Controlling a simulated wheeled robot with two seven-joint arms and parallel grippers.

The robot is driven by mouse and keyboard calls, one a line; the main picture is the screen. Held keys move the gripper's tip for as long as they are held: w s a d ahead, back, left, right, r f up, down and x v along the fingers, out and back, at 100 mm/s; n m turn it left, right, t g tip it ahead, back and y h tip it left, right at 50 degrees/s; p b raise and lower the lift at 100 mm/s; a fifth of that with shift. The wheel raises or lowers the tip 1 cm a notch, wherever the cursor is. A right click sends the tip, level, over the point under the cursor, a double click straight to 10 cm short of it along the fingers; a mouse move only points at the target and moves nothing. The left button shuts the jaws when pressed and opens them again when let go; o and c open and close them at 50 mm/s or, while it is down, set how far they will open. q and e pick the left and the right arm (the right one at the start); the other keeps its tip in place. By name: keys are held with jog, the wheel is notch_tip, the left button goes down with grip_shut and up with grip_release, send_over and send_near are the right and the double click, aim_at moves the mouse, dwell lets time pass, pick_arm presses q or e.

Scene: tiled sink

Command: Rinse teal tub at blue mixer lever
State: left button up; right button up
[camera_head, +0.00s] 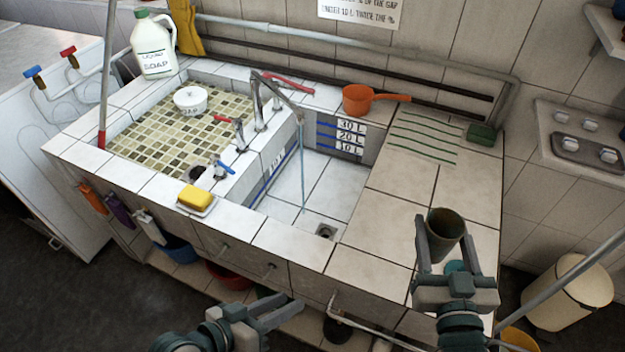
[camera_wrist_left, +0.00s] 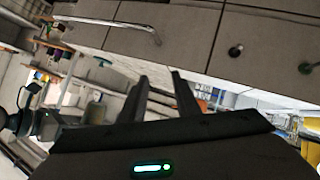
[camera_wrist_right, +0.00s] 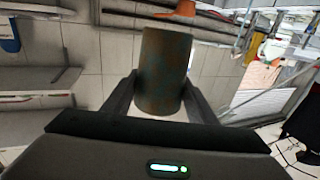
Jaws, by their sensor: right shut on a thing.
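My right gripper (camera_head: 440,240) is shut on a tub (camera_head: 446,226), above the tiled counter's front right. The tub looks brown and grimy; in the right wrist view (camera_wrist_right: 166,70) faint teal patches show between the fingers. A blue lever (camera_head: 226,167) sits on the ledge between the two basins, near a red lever (camera_head: 222,118). A tall spout (camera_head: 285,92) reaches over the right basin, and a thin stream of water (camera_head: 302,165) falls from it. My left gripper (camera_head: 280,310) is open and empty, low in front of the sink; its fingers stand apart in the left wrist view (camera_wrist_left: 160,90).
The deep right basin (camera_head: 310,185) has a floor drain. Yellow soap (camera_head: 195,196) lies on the front rim. An orange dipper (camera_head: 360,98) and green sponge (camera_head: 482,133) stand at the back. A white container (camera_head: 190,99) sits in the left basin. The right counter is mostly clear.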

aim_at(437, 255)
jog(key=shift+f, duration=0.1)
pick_arm(q)
jog(key=s+a+f+n+g+y, duration=0.1)
jog(key=s+a+f+g+y, duration=0.25)
jog(key=a+f, duration=0.4)
jog(key=s+a+f+g+y, duration=0.2)
jog(key=s+a+f+y, duration=0.3)
jog(key=f, duration=0.6)
pick_arm(e)
jog(key=shift+f+b, duration=0.25)
jog(key=shift+b, duration=0.15)
jog(key=shift+f+b, duration=0.4)
pick_arm(q)
jog(key=s+a+f, duration=0.1)
jog(key=s+f, duration=0.1)
jog(key=f, duration=0.9)
jog(key=s+f, duration=0.3)
jog(key=f, duration=0.8)
pick_arm(e)
jog(key=shift+f+b, duration=1.05)
pick_arm(q)
jog(key=s+a+f+g, duration=0.2)
jog(key=s+a+f, duration=0.1)
jog(key=s+f, duration=1.3)
jog(key=shift+a+f, duration=0.15)
jog(key=shift+f, duration=0.05)
jog(key=shift+a, duration=0.15)
pick_arm(e)
jog(key=shift+a, duration=0.1)
